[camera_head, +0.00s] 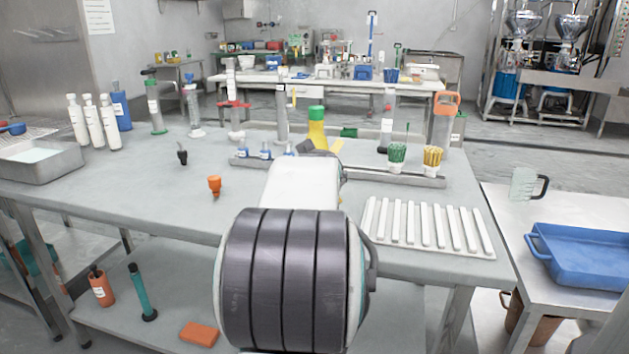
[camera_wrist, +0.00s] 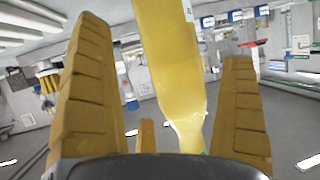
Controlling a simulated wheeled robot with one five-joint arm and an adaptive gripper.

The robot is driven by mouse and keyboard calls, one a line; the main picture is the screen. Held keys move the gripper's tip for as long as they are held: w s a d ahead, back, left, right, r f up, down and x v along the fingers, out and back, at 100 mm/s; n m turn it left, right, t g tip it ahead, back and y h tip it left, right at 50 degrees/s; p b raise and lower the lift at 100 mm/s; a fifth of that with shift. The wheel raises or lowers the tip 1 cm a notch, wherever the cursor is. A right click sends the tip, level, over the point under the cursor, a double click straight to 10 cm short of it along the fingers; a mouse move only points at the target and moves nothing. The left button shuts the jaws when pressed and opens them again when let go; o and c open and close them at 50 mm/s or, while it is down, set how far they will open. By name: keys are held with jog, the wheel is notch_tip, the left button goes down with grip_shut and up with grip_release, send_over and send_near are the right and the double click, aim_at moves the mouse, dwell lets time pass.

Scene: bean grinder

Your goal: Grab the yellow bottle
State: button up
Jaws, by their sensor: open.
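The yellow bottle (camera_head: 317,133) with a green cap stands upright on the grey table, just beyond the end of my arm. Its lower part is hidden by my arm in the head view. In the wrist view the yellow bottle (camera_wrist: 172,55) shows upside down between the two yellow fingers of my gripper (camera_wrist: 164,45). The gripper is open, with a visible gap on each side of the bottle. In the head view the gripper is mostly hidden behind my arm.
A rack with green (camera_head: 397,155) and yellow (camera_head: 432,158) bundles in cups stands to the right of the bottle. A white ribbed tray (camera_head: 428,226) lies at the front right. A small orange bottle (camera_head: 214,187) stands left of my arm. The table's middle left is mostly clear.

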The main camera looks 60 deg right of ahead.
jog(key=shift+w+d+f+b, duration=0.45)
jog(key=shift+d+f+b, duration=0.2)
jog(key=shift+d+b, duration=0.15)
jog(key=shift+b+x, duration=0.95)
jog(key=shift+x, duration=0.15)
jog(key=shift+r, duration=0.2)
jog(key=c, duration=1.2)
